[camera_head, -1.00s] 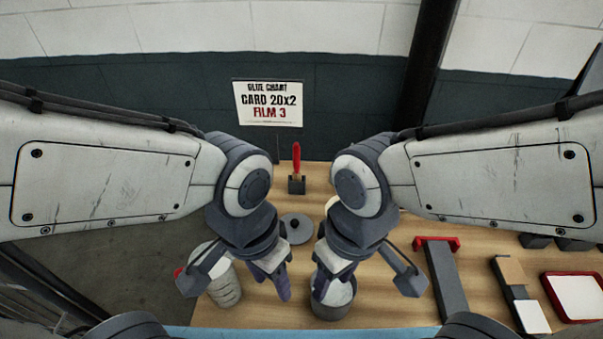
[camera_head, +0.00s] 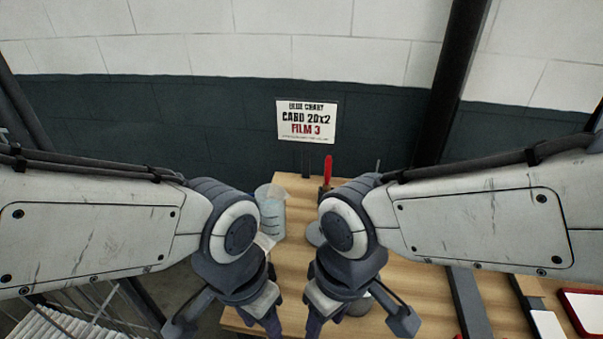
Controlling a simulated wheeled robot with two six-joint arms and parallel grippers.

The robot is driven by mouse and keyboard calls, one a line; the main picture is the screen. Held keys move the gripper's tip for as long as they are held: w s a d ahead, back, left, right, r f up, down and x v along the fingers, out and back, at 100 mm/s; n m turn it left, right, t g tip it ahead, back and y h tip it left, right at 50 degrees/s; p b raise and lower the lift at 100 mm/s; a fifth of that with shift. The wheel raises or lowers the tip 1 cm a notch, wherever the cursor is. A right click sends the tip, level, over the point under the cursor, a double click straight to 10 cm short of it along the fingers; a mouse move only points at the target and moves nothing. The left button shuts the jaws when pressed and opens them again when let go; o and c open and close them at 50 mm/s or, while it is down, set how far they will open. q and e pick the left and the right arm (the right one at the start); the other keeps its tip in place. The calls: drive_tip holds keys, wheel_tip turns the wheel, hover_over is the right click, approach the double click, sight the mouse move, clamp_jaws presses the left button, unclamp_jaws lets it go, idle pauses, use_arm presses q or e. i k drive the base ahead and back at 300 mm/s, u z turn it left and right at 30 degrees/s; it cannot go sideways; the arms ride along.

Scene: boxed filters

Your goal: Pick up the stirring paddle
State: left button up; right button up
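No stirring paddle can be made out with certainty. A red upright handle (camera_head: 328,170) stands in a dark holder at the back of the wooden table, beyond both grippers. A thin grey rod also stands upright just to its right, its lower end hidden by my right arm. My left gripper (camera_head: 270,325) points down near the table's front left, with its fingertips at the lower picture edge. My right gripper (camera_head: 316,322) points down beside it, over the table. Neither gripper visibly holds anything, and their finger gaps are not clear.
A clear graduated beaker (camera_head: 272,212) stands at the table's back left. A grey disc (camera_head: 314,234) is partly hidden by my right arm. A dark grey bar (camera_head: 468,300) and a red-rimmed white tray (camera_head: 585,310) lie at the right. A sign (camera_head: 307,121) stands behind.

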sight(326, 186)
drive_tip(key=u, duration=0.1)
drive_tip(key=i, duration=1)
drive_tip(key=z, duration=0.45)
